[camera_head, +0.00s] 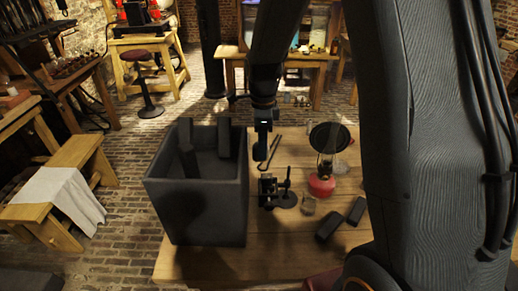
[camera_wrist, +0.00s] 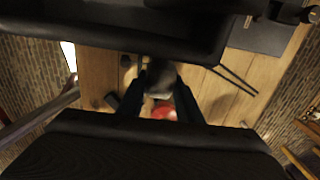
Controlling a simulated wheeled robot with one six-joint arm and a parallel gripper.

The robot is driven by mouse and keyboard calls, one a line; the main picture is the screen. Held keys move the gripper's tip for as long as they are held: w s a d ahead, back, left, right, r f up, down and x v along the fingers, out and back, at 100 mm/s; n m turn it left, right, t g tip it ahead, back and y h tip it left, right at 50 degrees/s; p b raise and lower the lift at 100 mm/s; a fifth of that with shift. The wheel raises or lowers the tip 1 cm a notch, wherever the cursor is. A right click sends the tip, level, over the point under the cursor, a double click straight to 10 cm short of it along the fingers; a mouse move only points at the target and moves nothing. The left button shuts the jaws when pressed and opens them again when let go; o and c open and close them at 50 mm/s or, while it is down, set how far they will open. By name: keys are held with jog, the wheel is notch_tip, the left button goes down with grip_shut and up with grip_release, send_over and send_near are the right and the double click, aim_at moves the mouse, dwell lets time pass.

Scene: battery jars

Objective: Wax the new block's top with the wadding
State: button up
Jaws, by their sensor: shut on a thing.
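My gripper (camera_head: 262,152) hangs over the wooden table, just right of the large dark open box, pointing down. The wadding cannot be made out in the head view. Dark blocks stand in the box, one at the left (camera_head: 187,160) and one at the back right (camera_head: 224,138). Two more dark blocks, a nearer one (camera_head: 328,226) and a farther one (camera_head: 356,210), lie on the table at the right. I cannot tell which block is the new one.
The dark box (camera_head: 197,210) fills the table's left. A small black stand (camera_head: 272,193), a glass jar (camera_head: 308,206), a red-based lamp (camera_head: 321,186) with a dark round disc (camera_head: 330,137), and tongs (camera_head: 270,155) occupy the table (camera_head: 275,250). Its front is mostly clear.

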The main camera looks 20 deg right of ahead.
jog(key=shift+d+f, duration=0.2)
jog(key=shift+d, duration=0.05)
jog(key=shift+a+f+b, duration=0.25)
jog(key=shift+f+b, duration=0.4)
jog(key=shift+f, duration=0.05)
notch_tip(320, 180, down, 5)
jog(key=b, duration=0.4)
jog(key=shift+f, duration=0.1)
jog(key=shift+s+d+f+b, duration=0.15)
jog(key=shift+d, duration=0.35)
jog(key=shift+s+d+f+b, duration=0.1)
jog(key=shift+d+f, duration=0.1)
jog(key=shift+d, duration=0.35)
jog(key=shift+s+d+f+b, duration=0.15)
jog(key=shift+d, duration=0.35)
jog(key=shift+a+r, duration=0.25)
jog(key=shift+a, duration=0.3)
jog(key=shift+w+a+f, duration=0.1)
jog(key=shift+a+f, duration=0.05)
jog(key=shift+a, duration=0.1)
jog(key=shift+w+a, duration=0.15)
jog(key=shift+a, duration=0.55)
jog(key=shift+w+r+p, duration=0.1)
jog(key=shift+r+p, duration=0.2)
jog(key=shift+p, duration=0.2)
notch_tip(320, 180, up, 2)
jog(key=shift+r+p, duration=0.25)
jog(key=shift+p, duration=0.35)
jog(key=shift+r+p, duration=1.85)
jog(key=shift+r, duration=0.6)
